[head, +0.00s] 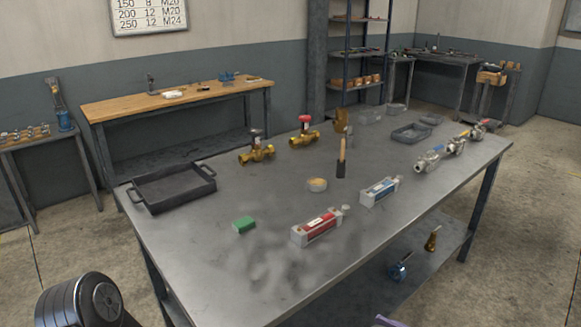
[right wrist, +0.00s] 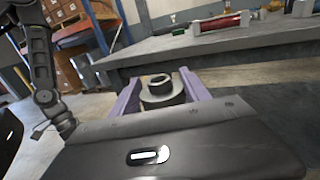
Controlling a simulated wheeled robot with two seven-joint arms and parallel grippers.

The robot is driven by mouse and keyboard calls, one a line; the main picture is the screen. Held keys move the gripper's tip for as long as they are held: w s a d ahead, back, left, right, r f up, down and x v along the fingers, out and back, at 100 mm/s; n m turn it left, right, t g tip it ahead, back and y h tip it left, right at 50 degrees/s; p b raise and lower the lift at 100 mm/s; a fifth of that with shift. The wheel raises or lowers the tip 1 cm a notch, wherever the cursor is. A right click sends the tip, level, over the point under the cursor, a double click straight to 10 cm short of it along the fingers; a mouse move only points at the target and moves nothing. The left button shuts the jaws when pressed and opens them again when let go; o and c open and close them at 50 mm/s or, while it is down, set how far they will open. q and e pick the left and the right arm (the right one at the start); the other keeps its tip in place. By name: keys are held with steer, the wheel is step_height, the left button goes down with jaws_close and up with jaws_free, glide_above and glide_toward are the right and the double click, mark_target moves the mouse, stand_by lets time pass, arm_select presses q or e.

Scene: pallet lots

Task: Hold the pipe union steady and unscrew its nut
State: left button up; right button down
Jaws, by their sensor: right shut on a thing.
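In the right wrist view my right gripper (right wrist: 160,80), with pale purple fingers, is shut on a grey round metal piece with a dark hole in its top, which I take for the pipe union (right wrist: 164,100). The fingers press on its two sides. It is held in front of the table, apart from the tabletop. Its lower part is hidden behind the gripper body, and I cannot tell the nut from the rest of it. In the head view only a purple bit of the right gripper shows at the bottom edge. My left gripper is not seen; a dark arm link shows bottom left.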

steer(key=shift+r, duration=0.1)
stand_by(0.4)
steer(key=w+a+f+n+g+y, duration=0.1)
steer(key=a+n+g, duration=0.3)
steer(key=a+g, duration=0.2)
steer(key=w+a+f+n+g+y, duration=0.1)
steer(key=a+n+g, duration=0.3)
steer(key=a, duration=0.5)
steer(key=shift+a+g+y, duration=0.25)
steer(key=shift+g+y, duration=0.45)
steer(key=shift+g, duration=0.4)
steer(key=shift+f, duration=0.1)
